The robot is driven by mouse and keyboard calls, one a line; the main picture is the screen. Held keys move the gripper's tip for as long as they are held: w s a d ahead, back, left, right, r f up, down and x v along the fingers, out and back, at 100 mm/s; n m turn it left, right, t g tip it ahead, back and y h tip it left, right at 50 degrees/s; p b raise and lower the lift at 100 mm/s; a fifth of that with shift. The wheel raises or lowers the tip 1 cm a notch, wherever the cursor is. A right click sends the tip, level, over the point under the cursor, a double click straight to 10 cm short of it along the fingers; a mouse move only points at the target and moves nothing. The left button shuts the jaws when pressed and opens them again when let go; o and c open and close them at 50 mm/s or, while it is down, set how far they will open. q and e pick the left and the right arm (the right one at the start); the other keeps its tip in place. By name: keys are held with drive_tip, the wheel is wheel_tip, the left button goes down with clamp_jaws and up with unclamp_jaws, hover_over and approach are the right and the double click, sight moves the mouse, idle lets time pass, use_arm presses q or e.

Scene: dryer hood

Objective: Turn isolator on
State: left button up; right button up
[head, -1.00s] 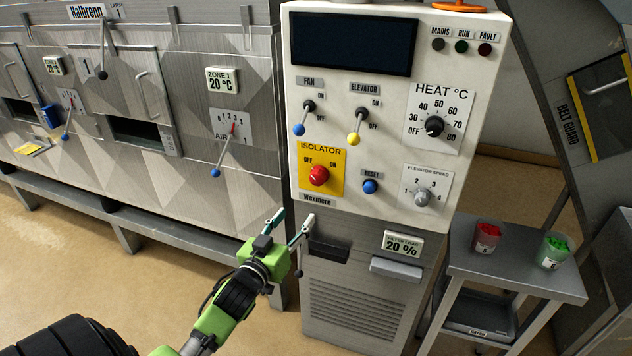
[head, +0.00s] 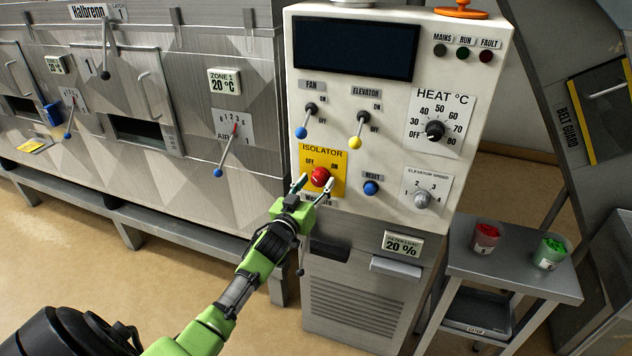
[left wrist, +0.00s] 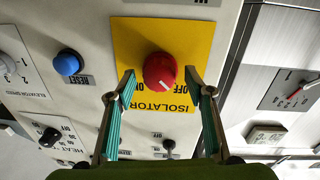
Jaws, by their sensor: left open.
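The isolator is a red rotary knob (head: 320,176) on a yellow plate (head: 338,159) marked OFF and ON, low on the left of the white control panel. In the left wrist view the red knob (left wrist: 160,71) shows a white pointer mark on its lower right, toward the OFF lettering. My left gripper (head: 314,185) is open at the knob, with one fingertip to each side of it. In the left wrist view the open fingers (left wrist: 159,82) flank the knob with a gap on both sides. My right gripper is not in view.
The blue reset button (head: 371,188) is right of the isolator. Fan lever (head: 305,122) and elevator lever (head: 358,132) sit above it. A metal side table (head: 500,275) with red and green cups stands at right.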

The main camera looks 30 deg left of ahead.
use_arm(q)
drive_tip(key=shift+w, duration=0.3)
drive_tip(key=c, duration=1.1)
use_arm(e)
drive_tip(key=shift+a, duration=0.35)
